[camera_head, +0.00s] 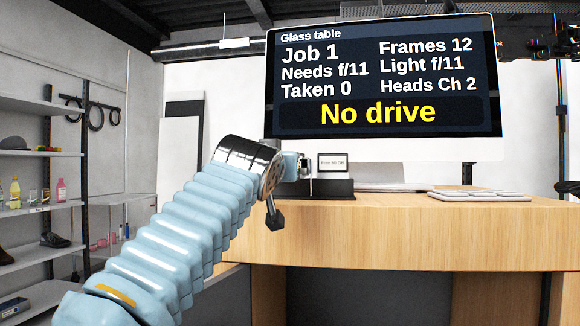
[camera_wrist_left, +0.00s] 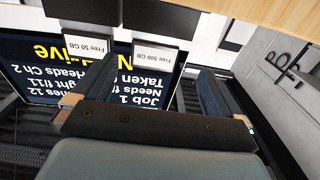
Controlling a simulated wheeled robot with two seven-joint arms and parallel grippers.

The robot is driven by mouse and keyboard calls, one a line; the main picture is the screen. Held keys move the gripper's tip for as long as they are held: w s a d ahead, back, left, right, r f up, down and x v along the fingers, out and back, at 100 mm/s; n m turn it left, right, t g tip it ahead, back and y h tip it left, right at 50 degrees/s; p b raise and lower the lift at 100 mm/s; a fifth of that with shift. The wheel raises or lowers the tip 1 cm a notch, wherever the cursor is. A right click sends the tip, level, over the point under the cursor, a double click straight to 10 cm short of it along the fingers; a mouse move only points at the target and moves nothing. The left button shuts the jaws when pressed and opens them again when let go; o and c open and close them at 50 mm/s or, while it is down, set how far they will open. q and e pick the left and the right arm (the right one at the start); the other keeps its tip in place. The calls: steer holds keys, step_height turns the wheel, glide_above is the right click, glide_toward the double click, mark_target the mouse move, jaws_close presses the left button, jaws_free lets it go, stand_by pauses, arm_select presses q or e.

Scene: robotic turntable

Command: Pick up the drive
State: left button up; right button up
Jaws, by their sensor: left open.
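My left gripper (camera_head: 284,192) is at the front left of a black stand (camera_head: 325,189) on the wooden counter. It also shows in the wrist view (camera_wrist_left: 163,80), with its fingers spread and nothing seen between them. In the wrist view, which is upside down, two white cards read "Free 50 GB" (camera_wrist_left: 88,50) and "Free 500 GB" (camera_wrist_left: 152,57). A dark block (camera_wrist_left: 160,17) is beside the cards; I cannot tell whether it is a drive or the stand. In the head view one card (camera_head: 333,162) shows above the stand, and the arm partly hides the area. My right gripper is out of view.
A large screen (camera_head: 383,75) above the counter reads "No drive". Shelves (camera_head: 40,155) with bottles and shoes stand at the left. The counter's middle front is mostly clear.

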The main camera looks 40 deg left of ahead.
arm_select(q)
steer(key=p+x, duration=0.1)
steer(key=x, duration=0.2)
steer(key=p+x, duration=0.1)
steer(key=shift+w+d+r+p, duration=0.15)
steer(key=shift+w+d+p, duration=0.05)
steer(key=shift+w+p, duration=0.1)
steer(key=shift+w+a, duration=0.2)
steer(key=shift+w, duration=0.2)
steer(key=c, duration=1.1)
steer(key=shift+d, duration=0.1)
steer(key=shift+c, duration=0.5)
